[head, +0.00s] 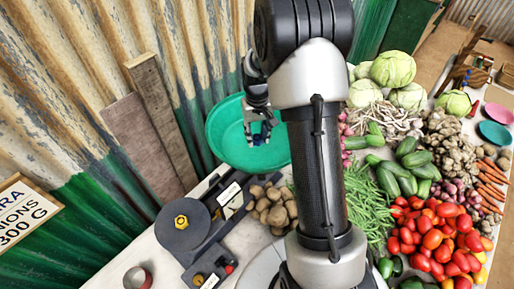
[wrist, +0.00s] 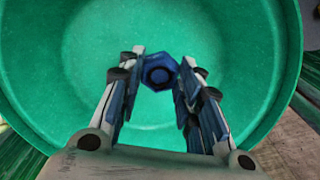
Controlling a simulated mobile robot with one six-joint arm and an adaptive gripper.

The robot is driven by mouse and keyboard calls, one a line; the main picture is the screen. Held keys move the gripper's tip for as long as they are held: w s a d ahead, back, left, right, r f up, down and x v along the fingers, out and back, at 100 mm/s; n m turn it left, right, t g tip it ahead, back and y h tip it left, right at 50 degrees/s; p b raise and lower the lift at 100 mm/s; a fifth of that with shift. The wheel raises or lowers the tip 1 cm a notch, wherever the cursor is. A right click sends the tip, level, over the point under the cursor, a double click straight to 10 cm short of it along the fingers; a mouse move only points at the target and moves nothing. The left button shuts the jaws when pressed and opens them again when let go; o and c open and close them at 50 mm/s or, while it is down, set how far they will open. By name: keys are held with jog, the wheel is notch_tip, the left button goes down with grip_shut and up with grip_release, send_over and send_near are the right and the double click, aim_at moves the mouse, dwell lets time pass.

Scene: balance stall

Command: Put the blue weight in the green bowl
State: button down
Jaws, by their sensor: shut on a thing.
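The blue weight (wrist: 160,72) is a small hexagonal piece held between the fingertips of my gripper (wrist: 158,78) in the wrist view. The green bowl (wrist: 40,60) fills most of that view behind and below the weight. In the head view, my gripper (head: 258,138) points down over the green bowl (head: 222,124), with the blue weight small and dark at its tips. I cannot tell how high the weight is above the bowl floor. My arm hides the bowl's right side in the head view.
A dark scale (head: 195,232) with a yellow hex piece (head: 181,221) stands in front of the bowl. Potatoes (head: 272,208) lie between the scale and my arm. Tomatoes (head: 435,235), cucumbers (head: 405,170) and cabbages (head: 393,69) crowd the right. A corrugated wall (head: 80,90) stands at left.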

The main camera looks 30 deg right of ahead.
aim_at(257, 154)
jog(key=shift+f, duration=3.35)
jog(key=shift+b, duration=0.3)
jog(key=shift+f, duration=0.15)
jog(key=c, duration=1.2)
grip_release()
jog(key=shift+o, duration=0.2)
